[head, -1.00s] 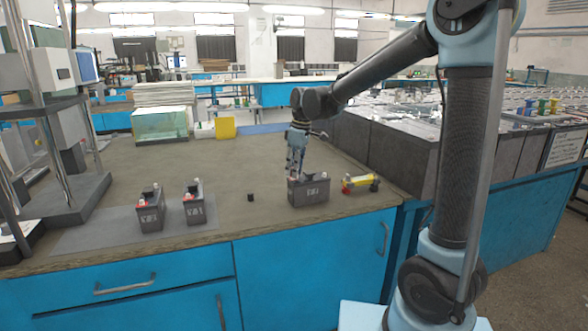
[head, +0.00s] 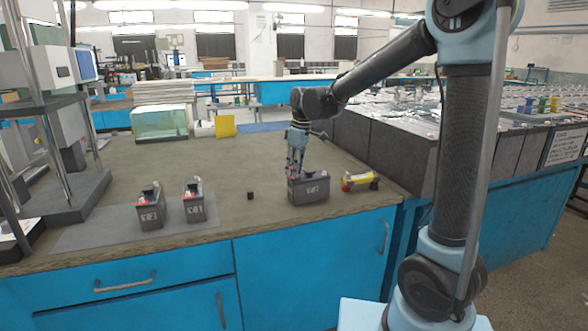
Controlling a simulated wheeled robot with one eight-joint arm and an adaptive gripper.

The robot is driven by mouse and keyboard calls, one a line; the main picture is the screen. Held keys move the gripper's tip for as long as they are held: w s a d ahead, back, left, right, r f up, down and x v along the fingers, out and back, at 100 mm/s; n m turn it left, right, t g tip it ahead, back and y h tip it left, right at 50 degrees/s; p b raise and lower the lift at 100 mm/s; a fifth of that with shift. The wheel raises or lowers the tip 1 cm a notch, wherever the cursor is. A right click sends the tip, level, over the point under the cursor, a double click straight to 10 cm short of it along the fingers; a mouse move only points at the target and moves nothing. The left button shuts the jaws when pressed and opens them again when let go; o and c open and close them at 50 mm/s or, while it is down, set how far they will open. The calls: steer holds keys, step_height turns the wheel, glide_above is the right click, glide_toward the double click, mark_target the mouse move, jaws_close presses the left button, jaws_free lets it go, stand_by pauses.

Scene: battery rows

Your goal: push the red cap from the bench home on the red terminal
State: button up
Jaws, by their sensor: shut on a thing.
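The dark battery (head: 309,191) stands upright near the front edge of the bench, right of centre. My gripper (head: 296,174) points down over the left part of its top, with its fingers close to the battery. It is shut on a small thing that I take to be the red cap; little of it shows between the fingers. The red terminal is hidden or too small to make out under the fingertips. I cannot tell whether cap and terminal touch. A small black cap (head: 250,196) stands alone on the bench left of the battery.
Two more dark batteries, one (head: 151,208) left of the other (head: 194,203), stand on a grey mat (head: 95,238). A yellow device (head: 360,181) lies just right of the battery. A glass tank (head: 160,122) stands behind. The middle of the bench is clear.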

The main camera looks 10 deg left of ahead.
steer(key=shift+f, duration=0.25)
stand_by(0.3)
steer(key=o, duration=0.8)
steer(key=o, duration=0.5)
steer(key=shift+r, duration=3.5)
